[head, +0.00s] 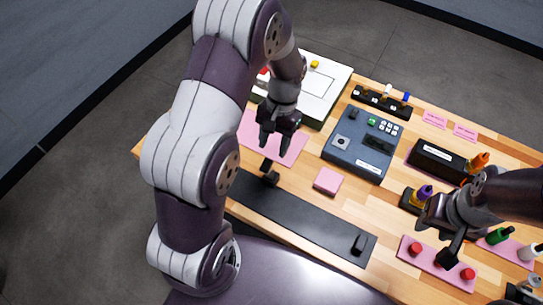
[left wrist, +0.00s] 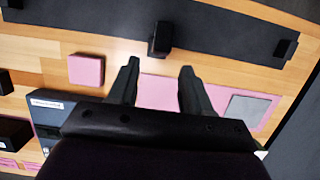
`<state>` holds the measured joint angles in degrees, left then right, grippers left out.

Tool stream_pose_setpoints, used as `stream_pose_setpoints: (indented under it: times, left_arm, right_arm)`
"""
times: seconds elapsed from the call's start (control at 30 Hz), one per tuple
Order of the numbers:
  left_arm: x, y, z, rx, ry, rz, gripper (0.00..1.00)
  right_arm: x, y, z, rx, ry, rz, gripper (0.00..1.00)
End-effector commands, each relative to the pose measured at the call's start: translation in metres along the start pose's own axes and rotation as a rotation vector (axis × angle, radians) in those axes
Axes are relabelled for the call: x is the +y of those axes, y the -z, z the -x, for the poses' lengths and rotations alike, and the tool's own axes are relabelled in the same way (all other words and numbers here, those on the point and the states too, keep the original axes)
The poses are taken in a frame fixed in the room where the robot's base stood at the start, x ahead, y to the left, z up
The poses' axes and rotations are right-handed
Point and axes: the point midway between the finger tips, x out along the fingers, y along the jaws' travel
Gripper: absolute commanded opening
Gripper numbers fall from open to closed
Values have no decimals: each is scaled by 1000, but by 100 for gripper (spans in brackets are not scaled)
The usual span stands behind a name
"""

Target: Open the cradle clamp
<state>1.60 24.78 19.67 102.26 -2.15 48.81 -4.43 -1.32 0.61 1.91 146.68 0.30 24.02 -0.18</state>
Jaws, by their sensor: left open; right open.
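I take the long black base (head: 305,213) along the table's front edge to be the cradle, but no label shows this. A small black upright block (head: 270,179), possibly the clamp, stands toward its left end. A second small black piece (head: 358,243) is at its right end. My left gripper (head: 273,148) is open just behind the left block. In the left wrist view, the open fingers (left wrist: 157,88) are apart and empty, with the block (left wrist: 161,38) ahead between their lines, not visibly touching. My right gripper (head: 440,240) is open over the right side of the table, near a pink strip.
A pink mat (head: 290,150) lies under my left gripper, and a pink square (head: 328,181) lies beside the black base. A grey-blue device box (head: 350,150) stands behind. Bottles, including a purple one (head: 422,194), and a pink strip with red knobs (head: 438,263) crowd the right.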

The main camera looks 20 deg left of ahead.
Motion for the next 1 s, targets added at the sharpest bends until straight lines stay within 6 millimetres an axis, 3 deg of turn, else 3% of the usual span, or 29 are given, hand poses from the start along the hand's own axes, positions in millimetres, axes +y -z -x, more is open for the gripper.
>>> stream_pose_setpoints:
  times: [0.07,0.1,0.13,0.33,0.63,0.67,0.8,1.0]
  left_arm:
    - [0,3,19,6,1,0,49]
    - [0,-1,42,2,0,0,49]
    - [0,-2,52,-1,0,-1,49]
    - [0,-1,74,-3,0,-1,49]
    - [0,1,73,-2,0,0,49]
    - [0,1,73,-2,0,0,42]
    - [2,0,62,49,-1,18,0]
    - [12,-31,34,180,-6,53,0]
  right_arm:
    - [0,-1,-10,0,0,0,43]
    - [0,0,8,-2,0,0,43]
    - [0,2,19,-2,0,0,43]
    - [0,5,42,1,0,0,43]
    - [0,5,41,-1,0,0,43]
    - [0,5,41,-1,0,0,43]
    - [0,4,38,0,0,0,43]
    - [0,1,12,0,0,0,43]
